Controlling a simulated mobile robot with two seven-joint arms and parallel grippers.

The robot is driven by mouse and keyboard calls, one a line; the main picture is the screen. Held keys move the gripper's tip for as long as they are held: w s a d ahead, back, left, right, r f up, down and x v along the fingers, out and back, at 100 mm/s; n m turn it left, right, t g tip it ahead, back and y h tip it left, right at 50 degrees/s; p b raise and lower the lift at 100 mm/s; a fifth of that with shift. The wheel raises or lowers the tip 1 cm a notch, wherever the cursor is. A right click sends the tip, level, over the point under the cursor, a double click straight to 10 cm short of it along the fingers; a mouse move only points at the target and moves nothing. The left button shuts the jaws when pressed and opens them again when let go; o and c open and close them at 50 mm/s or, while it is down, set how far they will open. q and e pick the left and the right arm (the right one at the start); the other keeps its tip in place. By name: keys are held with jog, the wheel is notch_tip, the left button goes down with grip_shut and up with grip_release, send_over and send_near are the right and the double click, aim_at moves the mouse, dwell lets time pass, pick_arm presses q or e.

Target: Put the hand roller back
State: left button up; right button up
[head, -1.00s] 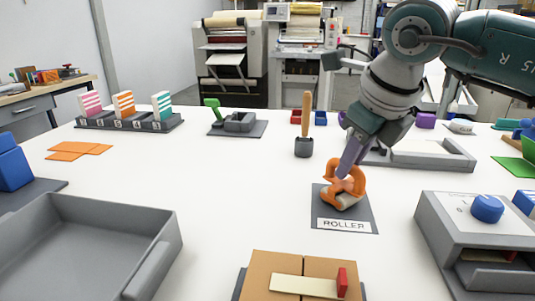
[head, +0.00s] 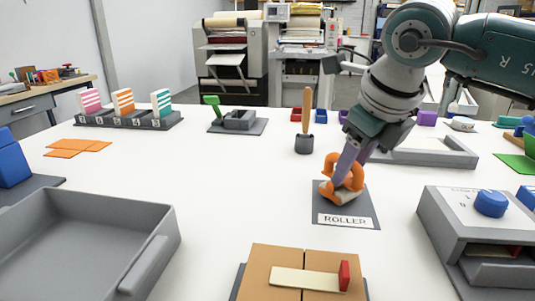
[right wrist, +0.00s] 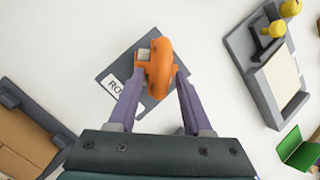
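The hand roller (head: 347,171) has an orange frame and a pale drum. It is low at the far part of a dark grey mat (head: 361,213) labelled ROLLER, seemingly resting on it. My right gripper (head: 346,165) reaches down to it from above. In the right wrist view, the purple fingers of my right gripper (right wrist: 160,80) lie against both sides of the orange roller (right wrist: 160,62), which sits between their tips. Part of the drum is hidden beneath the frame. My left gripper is not in view.
A grey tray (head: 150,265) stands at front left, and a tan board (head: 262,262) at front centre. A grey box with a blue knob (head: 490,203) is at right. A brush in a dark cup (head: 304,144) stands behind. White table left of the mat is clear.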

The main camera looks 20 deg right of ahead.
jog(key=shift+r, duration=0.2)
jog(key=shift+r+p, duration=0.3)
jog(key=shift+p, duration=0.1)
jog(key=shift+r+p, duration=0.6)
jog(key=v, duration=1.1)
jog(key=shift+s, duration=0.2)
jog(key=shift+a, duration=0.15)
